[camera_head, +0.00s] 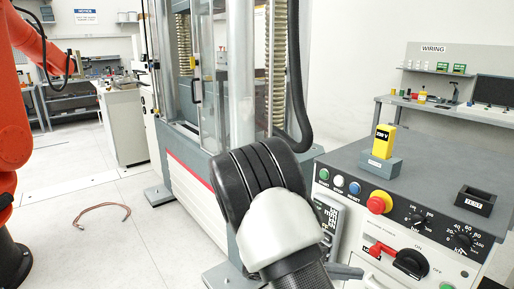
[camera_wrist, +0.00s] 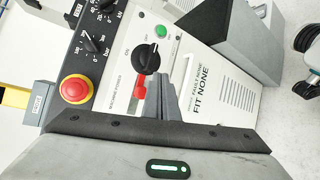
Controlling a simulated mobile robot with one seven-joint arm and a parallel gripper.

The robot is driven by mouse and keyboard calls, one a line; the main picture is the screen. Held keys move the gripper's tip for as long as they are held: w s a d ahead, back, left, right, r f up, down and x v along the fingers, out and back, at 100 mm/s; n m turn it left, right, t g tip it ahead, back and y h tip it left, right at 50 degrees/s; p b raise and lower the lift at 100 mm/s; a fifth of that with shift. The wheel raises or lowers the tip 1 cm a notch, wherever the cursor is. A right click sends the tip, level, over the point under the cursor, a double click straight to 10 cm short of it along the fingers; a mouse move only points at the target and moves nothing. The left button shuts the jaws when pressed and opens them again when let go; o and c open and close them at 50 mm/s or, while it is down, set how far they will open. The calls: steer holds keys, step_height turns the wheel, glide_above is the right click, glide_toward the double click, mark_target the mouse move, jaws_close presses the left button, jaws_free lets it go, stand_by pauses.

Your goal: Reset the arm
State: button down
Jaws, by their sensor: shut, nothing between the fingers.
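My arm, black and white, comes up in the middle of the head view in front of the control console (camera_head: 420,165). Part of my gripper (camera_head: 348,271) shows beside the console's front, partly hidden by my arm. In the wrist view the grey fingers of my gripper (camera_wrist: 166,88) are together and hold nothing. They overlap the view of the console front, next to a red switch handle (camera_wrist: 140,90) and a black rotary knob (camera_wrist: 146,58). I cannot tell whether they touch the panel.
The console carries a red stop button (camera_head: 379,202), a yellow device (camera_head: 384,141) and a black tray (camera_head: 475,200). A tall test machine (camera_head: 190,190) stands behind my arm. An orange robot arm (camera_head: 12,120) is at left. A curved hose (camera_head: 103,214) lies on open floor.

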steer(key=s+a+r+m+t+y, duration=0.2)
steer(key=s+a+r+y, duration=0.3)
steer(key=s+r+y, duration=0.3)
steer(key=s+a+r+m+t+y, duration=0.25)
steer(key=s+a+r+y, duration=0.35)
steer(key=s+r, duration=0.45)
step_height(320, 180, up, 21)
steer(key=p, duration=2)
steer(key=shift+r+y+p, duration=0.15)
steer(key=shift+y+p, duration=0.25)
steer(key=shift+d, duration=0.15)
